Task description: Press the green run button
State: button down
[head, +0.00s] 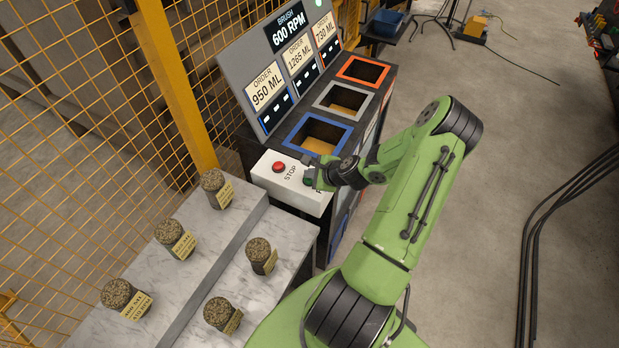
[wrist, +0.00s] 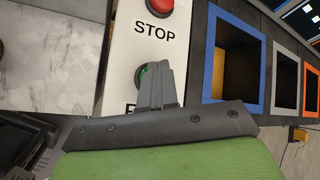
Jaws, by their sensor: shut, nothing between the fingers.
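The green run button (wrist: 141,77) sits on a white control box (head: 266,178), below the red stop button (head: 278,167) and its STOP lettering in the wrist view. My gripper (wrist: 158,66) is shut and empty, with its fingertips over the green button and hiding part of it. I cannot tell whether the fingertips touch the button. In the head view my gripper (head: 312,178) is at the right end of the white box. The red stop button also shows at the top of the wrist view (wrist: 160,6).
Blue, grey and orange framed bins (head: 331,152) stand beside the box under an order display (head: 280,75). Several labelled turf rolls (head: 215,187) stand on a stepped marble counter (head: 180,290). A yellow mesh fence (head: 90,100) runs along the left. The floor at right is mostly open.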

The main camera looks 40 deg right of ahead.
aim_at(311, 181)
jog(key=shift+f, duration=0.1)
dwell(0.3)
jog(key=shift+r+p, duration=0.7)
jog(key=shift+r, duration=0.15)
notch_tip(311, 181, up, 5)
jog(key=p, duration=0.4)
dwell(0.5)
